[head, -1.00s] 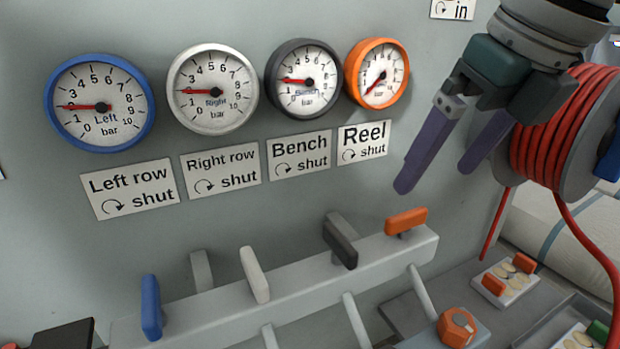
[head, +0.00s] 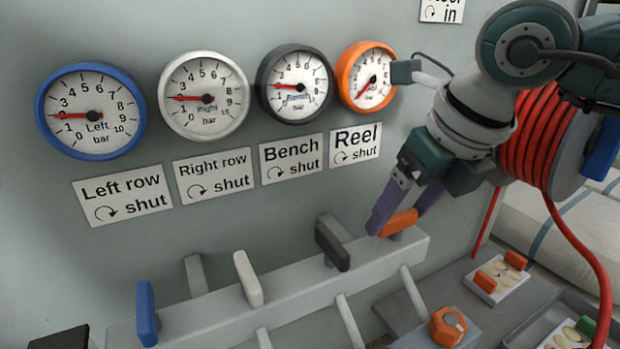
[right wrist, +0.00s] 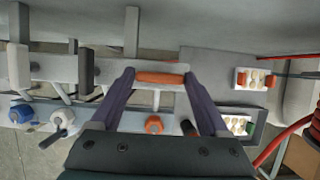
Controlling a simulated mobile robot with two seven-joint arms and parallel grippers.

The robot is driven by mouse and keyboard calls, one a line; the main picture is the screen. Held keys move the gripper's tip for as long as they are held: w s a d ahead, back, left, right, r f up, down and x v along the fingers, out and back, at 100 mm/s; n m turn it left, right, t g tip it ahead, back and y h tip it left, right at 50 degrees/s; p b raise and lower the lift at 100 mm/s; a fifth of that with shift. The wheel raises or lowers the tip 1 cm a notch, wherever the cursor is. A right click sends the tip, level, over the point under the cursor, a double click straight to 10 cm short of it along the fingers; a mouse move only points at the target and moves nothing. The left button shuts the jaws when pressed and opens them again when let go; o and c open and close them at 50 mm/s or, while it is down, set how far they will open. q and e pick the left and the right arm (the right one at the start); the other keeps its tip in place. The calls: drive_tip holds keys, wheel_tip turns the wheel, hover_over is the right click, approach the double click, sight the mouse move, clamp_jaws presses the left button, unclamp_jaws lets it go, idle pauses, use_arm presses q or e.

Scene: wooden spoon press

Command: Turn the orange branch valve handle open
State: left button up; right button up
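The orange branch valve handle (head: 399,222) sits at the right end of the grey manifold (head: 290,283), turned along its length, unlike the other handles. My right gripper (head: 402,214) is at this handle, with its purple fingers on either side. My left gripper is not in view.
Black (head: 332,245), white (head: 248,278) and blue (head: 146,313) handles stand along the manifold to the left. An orange knob (head: 447,326) is below, in front. A red hose reel (head: 545,135) stands close on the right. Small trays (head: 497,279) lie at the lower right.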

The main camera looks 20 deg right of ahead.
drive_tip(key=c, duration=0.8)
drive_tip(key=shift+f+n+b, duration=0.1)
drive_tip(key=shift+n+b, duration=0.4)
drive_tip(key=shift+b, duration=0.2)
drive_tip(key=shift+c, duration=0.2)
drive_tip(key=shift+w+d+f+n+y+b, duration=0.1)
drive_tip(key=shift+n+y+b, duration=0.2)
drive_tip(key=shift+n+b, duration=0.25)
drive_tip(key=shift+d+n+y+b, duration=0.1)
drive_tip(key=shift+n+y+b, duration=0.2)
drive_tip(key=shift+n+b, duration=0.25)
drive_tip(key=n+b, duration=0.1)
drive_tip(key=n, duration=0.1)
drive_tip(key=n+g+y+b, duration=0.1)
drive_tip(key=n+b, duration=0.1)
drive_tip(key=shift+n+y, duration=0.3)
drive_tip(key=n+g+b, duration=0.1)
drive_tip(key=n, duration=0.1)
drive_tip(key=n+g+y+b, duration=0.1)
drive_tip(key=n, duration=0.2)
drive_tip(key=shift+w, duration=0.15)
drive_tip(key=shift+w+r+n+g+b, duration=0.1)
drive_tip(key=shift+n+g+b, duration=0.35)
drive_tip(key=shift+n, duration=0.8)
drive_tip(key=shift+r+n+g+b, duration=0.1)
drive_tip(key=shift+n+g+b, duration=0.3)
drive_tip(key=shift+n, duration=0.85)
drive_tip(key=shift+d, duration=0.1)
drive_tip(key=o, duration=1.2)
drive_tip(key=shift+o, duration=0.2)
